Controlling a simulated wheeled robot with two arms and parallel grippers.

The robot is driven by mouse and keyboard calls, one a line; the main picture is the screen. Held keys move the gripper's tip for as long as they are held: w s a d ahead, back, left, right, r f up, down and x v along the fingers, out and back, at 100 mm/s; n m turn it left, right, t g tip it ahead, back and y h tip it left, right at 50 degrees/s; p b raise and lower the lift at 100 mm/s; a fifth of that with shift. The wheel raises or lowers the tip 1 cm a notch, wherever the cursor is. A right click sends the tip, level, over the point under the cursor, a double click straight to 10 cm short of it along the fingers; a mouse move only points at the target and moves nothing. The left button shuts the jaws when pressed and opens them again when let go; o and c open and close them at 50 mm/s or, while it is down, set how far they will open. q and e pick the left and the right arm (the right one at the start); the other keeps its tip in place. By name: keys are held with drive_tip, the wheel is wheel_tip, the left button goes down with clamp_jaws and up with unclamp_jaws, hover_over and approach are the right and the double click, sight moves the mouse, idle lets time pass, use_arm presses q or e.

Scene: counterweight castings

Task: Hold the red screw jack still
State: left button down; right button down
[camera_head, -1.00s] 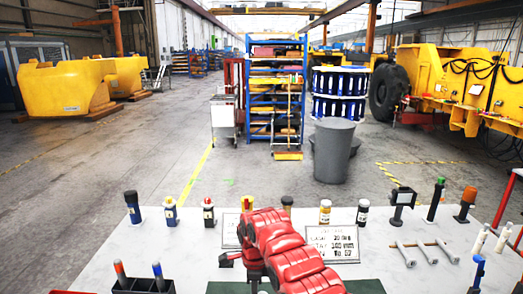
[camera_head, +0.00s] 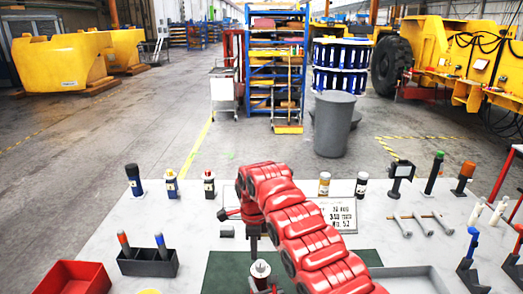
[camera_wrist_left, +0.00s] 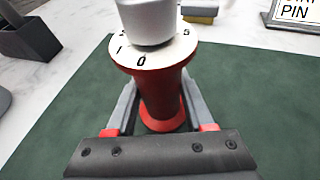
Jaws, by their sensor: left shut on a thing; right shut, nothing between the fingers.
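The red screw jack (camera_wrist_left: 160,92) stands upright on the green mat (camera_wrist_left: 55,135) in the left wrist view. It has a white numbered dial and a grey cylindrical top. My left gripper (camera_wrist_left: 158,112) is shut around its red body, one finger on each side. In the head view the jack's top (camera_head: 260,269) shows at the bottom edge, partly beside my red right arm; its lower part is cut off.
A dark holder (camera_head: 147,262) with two pens and a red bin (camera_head: 75,279) stand on the left. Bottles and a sign (camera_head: 340,216) line the back. Wrenches (camera_head: 420,220) and a grey tray (camera_head: 410,280) lie right. Bare worktop shows left of the mat.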

sight(257, 265)
drive_tip(key=shift+a+r, duration=0.1)
drive_tip(key=shift+r, duration=0.5)
drive_tip(key=shift+r, duration=0.1)
drive_tip(key=shift+s+a+f, duration=0.1)
drive_tip(key=shift+a+f, duration=0.05)
drive_tip(key=shift+f, duration=1.45)
drive_tip(key=shift+a+f, duration=0.15)
drive_tip(key=shift+f, duration=1.4)
drive_tip(key=shift+w+d, duration=0.3)
drive_tip(key=shift+d, duration=0.45)
